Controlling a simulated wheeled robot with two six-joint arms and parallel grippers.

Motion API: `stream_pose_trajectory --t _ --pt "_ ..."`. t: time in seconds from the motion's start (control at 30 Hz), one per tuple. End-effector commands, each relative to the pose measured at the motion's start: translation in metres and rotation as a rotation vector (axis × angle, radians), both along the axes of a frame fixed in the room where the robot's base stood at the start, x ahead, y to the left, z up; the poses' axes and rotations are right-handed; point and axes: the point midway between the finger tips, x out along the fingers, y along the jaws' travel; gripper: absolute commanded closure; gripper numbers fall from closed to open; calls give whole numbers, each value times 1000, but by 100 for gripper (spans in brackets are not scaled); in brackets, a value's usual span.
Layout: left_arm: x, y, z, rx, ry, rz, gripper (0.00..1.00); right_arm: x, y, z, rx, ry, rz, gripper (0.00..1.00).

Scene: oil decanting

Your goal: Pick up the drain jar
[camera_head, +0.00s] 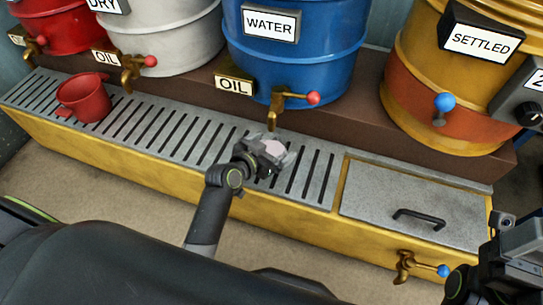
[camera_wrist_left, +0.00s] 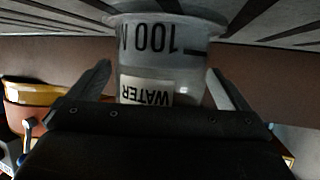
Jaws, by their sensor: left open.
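The drain jar is a pale translucent cup with a WATER label and a 100 mark in the left wrist view (camera_wrist_left: 190,72); there it appears upside down. In the head view, its pinkish top (camera_head: 274,148) shows below the brass tap of the blue WATER drum. My left gripper (camera_head: 268,153) is open around the jar. In the left wrist view, one finger is on each side of it with visible gaps. The jar's lower part is hidden by the gripper in the head view. My right wrist (camera_head: 515,255) shows at the lower right edge; its fingertips cannot be made out.
The slatted grey grate (camera_head: 180,130) runs along the yellow trough. A red mug (camera_head: 85,98) stands at its left. The blue drum (camera_head: 290,60), with a red-handled tap (camera_head: 280,105), stands behind the jar. A grey lid with a black handle (camera_head: 418,217) lies to the right.

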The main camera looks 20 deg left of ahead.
Motion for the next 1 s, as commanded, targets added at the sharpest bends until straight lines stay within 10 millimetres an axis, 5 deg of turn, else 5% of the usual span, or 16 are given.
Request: stream_pose_trajectory --t 0.17,0.6,1.0 --pt "0 0 1 0 0 0 2 0 0 1 1 0 -1 6" --pt "0 0 1 0 0 0 58 0 0 0 -2 6 1 6" --pt "0 0 5 0 -2 1 58 0 0 2 -3 6 3 6"
